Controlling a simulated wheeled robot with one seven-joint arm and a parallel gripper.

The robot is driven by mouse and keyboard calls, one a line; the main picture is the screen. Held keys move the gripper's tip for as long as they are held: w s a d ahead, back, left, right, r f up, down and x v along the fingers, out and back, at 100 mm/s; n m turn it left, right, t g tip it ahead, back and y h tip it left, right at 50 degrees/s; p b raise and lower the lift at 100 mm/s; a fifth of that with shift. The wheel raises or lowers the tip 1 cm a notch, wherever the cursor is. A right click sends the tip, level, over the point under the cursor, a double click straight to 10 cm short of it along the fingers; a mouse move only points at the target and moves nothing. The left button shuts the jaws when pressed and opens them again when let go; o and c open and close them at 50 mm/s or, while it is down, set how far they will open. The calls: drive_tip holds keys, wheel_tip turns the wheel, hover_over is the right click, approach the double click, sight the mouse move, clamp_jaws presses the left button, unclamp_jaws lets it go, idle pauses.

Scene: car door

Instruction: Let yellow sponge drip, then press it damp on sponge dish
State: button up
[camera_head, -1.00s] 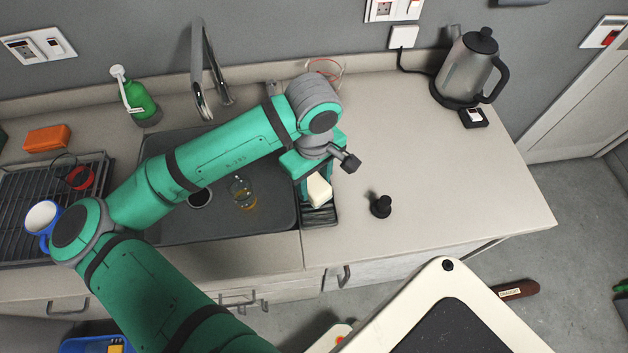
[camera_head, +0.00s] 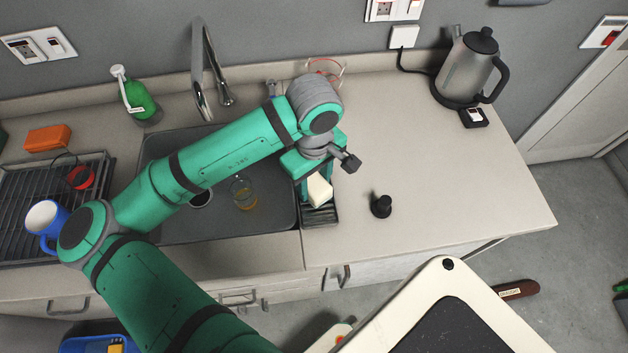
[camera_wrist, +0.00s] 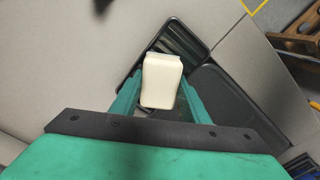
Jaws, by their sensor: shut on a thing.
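A pale cream-yellow block, the sponge (camera_head: 319,190), is held between the fingers of my gripper (camera_head: 316,188). It also fills the middle of the wrist view (camera_wrist: 162,80), with a green finger on each side. The dark ribbed sponge dish (camera_head: 322,214) lies on the counter at the right edge of the sink, directly below and in front of the sponge. In the wrist view the dish's ribbed end (camera_wrist: 182,40) shows beyond the sponge. The sponge hides part of the dish, and I cannot tell whether they touch. No drops are visible.
The dark sink (camera_head: 255,222) is left of the dish, with a glass (camera_head: 243,194) in it. A black stopper (camera_head: 381,206) stands right of the dish. The faucet (camera_head: 203,75) rises behind the sink. A kettle (camera_head: 468,70) stands at the back right. The right counter is mostly clear.

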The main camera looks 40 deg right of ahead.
drive_tip(key=shift+c, duration=0.2)
drive_tip(key=shift+r, duration=5)
drive_tip(key=shift+a, duration=0.1)
